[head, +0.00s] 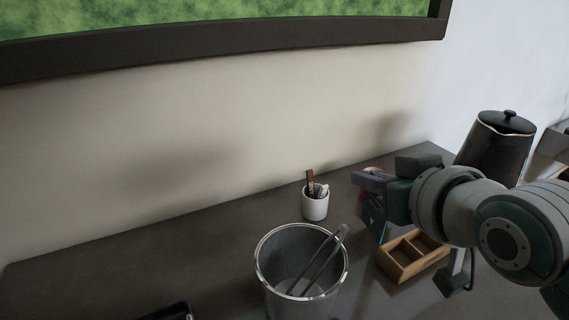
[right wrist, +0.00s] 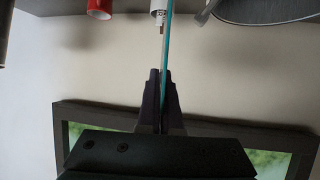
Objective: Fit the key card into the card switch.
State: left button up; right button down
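My right gripper (head: 372,190) is raised above the counter, right of the white cup. In the right wrist view its fingers (right wrist: 160,103) are closed on a thin teal card (right wrist: 169,42), seen edge-on. In the head view the card (head: 373,222) hangs below the fingers, partly hidden by the gripper. It appears clear of the counter. I cannot make out the card switch with certainty in either view. A dark object (head: 176,313) is cut off by the bottom edge of the head view; I cannot tell what it is. My left gripper is out of view.
A metal ice bucket (head: 262,268) with tongs stands front centre. Behind it is the white cup (head: 315,207) with sticks. A wooden divided box (head: 402,270) lies below my right gripper. A dark kettle (head: 490,145) stands right. A red cup (right wrist: 100,8) shows in the wrist view. The counter's left is clear.

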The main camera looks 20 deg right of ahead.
notch_tip(320, 180, up, 14)
jog(key=s+a+n+y, duration=0.2)
jog(key=n+y, duration=0.3)
jog(key=s+a+r+n+g+y, duration=0.5)
jog(key=s+a+r+n+y, duration=0.15)
jog(key=s+r, duration=0.2)
notch_tip(320, 180, up, 29)
jog(key=p, duration=3.4)
jog(key=shift+s+d+n, duration=0.3)
jog(key=shift+n, duration=0.05)
jog(key=shift+y, duration=0.25)
